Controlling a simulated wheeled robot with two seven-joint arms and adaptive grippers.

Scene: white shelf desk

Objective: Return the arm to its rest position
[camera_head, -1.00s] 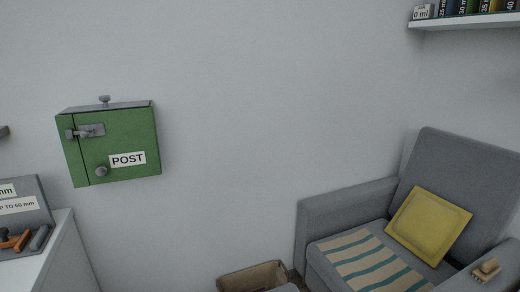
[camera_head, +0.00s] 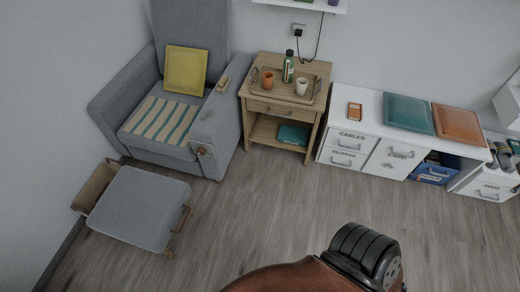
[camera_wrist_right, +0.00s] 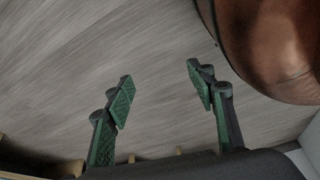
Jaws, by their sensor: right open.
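My right gripper (camera_wrist_right: 160,95) shows in the right wrist view with its two green-padded fingers spread apart. Nothing is between them, and bare wooden floor lies beyond. A brown rounded part of my own body fills the upper right of that view. In the head view a brown and black arm link of mine enters at the bottom, right of centre; no gripper shows there. My left gripper is in neither view.
A grey armchair (camera_head: 112,108) and footstool (camera_head: 140,207) stand at left. A wooden side table (camera_head: 287,62) holds a tray with a bottle and cups. A white cabinet (camera_head: 338,143) runs along the right wall. The floor (camera_head: 250,220) between them is clear.

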